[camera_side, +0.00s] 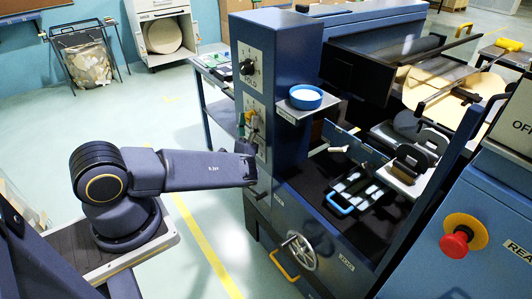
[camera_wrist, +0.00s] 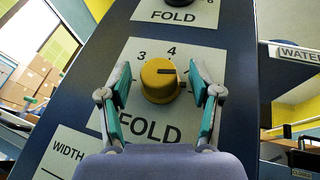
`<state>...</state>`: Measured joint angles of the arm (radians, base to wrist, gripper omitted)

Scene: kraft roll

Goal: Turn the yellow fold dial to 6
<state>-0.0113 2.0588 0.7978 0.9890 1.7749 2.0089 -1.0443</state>
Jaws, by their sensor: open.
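The yellow fold dial (camera_wrist: 160,82) sits on a pale plate (camera_wrist: 138,50) marked FOLD in the wrist view. The numerals 3 and 4 show above the dial; the others are hidden or unreadable. A dark mark on the dial's face points towards the right finger, and the numeral there is hidden. My gripper (camera_wrist: 160,70) is open, with one teal-padded finger on each side of the dial. Gaps show between the pads and the dial.
A black knob (camera_side: 248,67) is on another FOLD plate above. A WIDTH plate (camera_wrist: 66,155) is at lower left in the wrist view. A shelf with a blue bowl (camera_side: 305,97) juts from the column's right side. A handwheel (camera_side: 299,252) is low on the machine.

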